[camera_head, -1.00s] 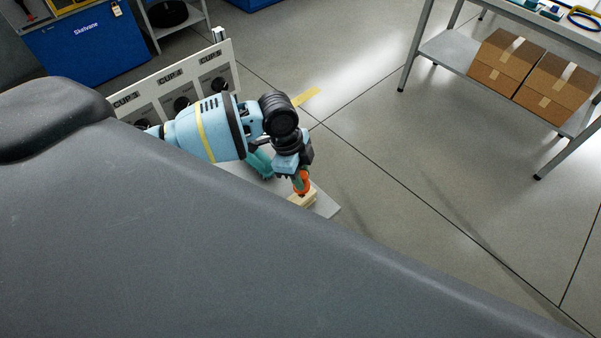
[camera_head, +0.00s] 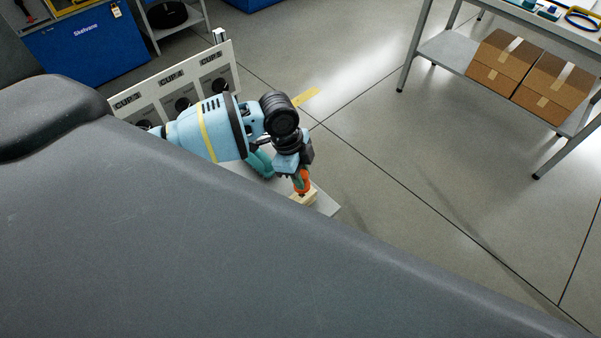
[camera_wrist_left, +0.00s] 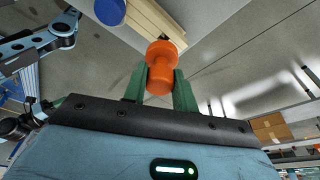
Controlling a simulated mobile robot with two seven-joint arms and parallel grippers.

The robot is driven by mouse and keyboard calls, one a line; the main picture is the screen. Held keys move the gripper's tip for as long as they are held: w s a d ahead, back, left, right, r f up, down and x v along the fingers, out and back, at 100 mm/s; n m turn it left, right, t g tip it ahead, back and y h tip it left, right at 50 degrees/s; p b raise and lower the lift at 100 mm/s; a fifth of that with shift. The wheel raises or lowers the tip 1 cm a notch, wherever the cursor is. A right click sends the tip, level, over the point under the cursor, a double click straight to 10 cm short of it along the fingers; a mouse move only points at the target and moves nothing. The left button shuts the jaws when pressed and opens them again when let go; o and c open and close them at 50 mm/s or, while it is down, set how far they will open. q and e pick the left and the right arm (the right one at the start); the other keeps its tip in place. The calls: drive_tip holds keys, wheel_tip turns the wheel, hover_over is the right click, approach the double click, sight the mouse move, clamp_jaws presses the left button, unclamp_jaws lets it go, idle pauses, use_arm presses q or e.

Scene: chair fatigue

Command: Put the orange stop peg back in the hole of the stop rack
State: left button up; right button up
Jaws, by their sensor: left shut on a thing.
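My left gripper (camera_head: 301,174) is shut on the orange stop peg (camera_head: 302,184), just above the pale wooden stop rack (camera_head: 308,198). In the left wrist view the orange peg (camera_wrist_left: 160,68) sits between the two green fingers (camera_wrist_left: 158,88). Its far end overlaps the near end of the wooden rack (camera_wrist_left: 150,18). A small dark spot, perhaps the hole, shows on the rack just beyond the peg. I cannot tell whether the peg touches the rack. A blue round peg (camera_wrist_left: 110,11) is farther along the rack. My right gripper is not seen.
The rack is at the corner of a grey plate (camera_head: 325,207). A white panel with cup labels (camera_head: 180,82) stands behind my left arm. A large dark grey surface (camera_head: 200,240) fills the foreground and hides part of the arm. A shelf table with cardboard boxes (camera_head: 550,90) is at right.

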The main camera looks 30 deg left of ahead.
use_arm(q)
drive_tip(key=shift+f, duration=0.4)
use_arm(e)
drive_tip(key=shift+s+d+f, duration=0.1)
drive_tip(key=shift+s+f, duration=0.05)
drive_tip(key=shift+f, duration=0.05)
use_arm(q)
drive_tip(key=shift+f+b, duration=0.65)
drive_tip(key=shift+f, duration=1.05)
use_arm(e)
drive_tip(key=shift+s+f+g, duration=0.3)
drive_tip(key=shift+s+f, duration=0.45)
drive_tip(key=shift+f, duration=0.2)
use_arm(q)
drive_tip(key=o, duration=1)
drive_tip(key=shift+r, duration=0.4)
drive_tip(key=v, duration=0.7)
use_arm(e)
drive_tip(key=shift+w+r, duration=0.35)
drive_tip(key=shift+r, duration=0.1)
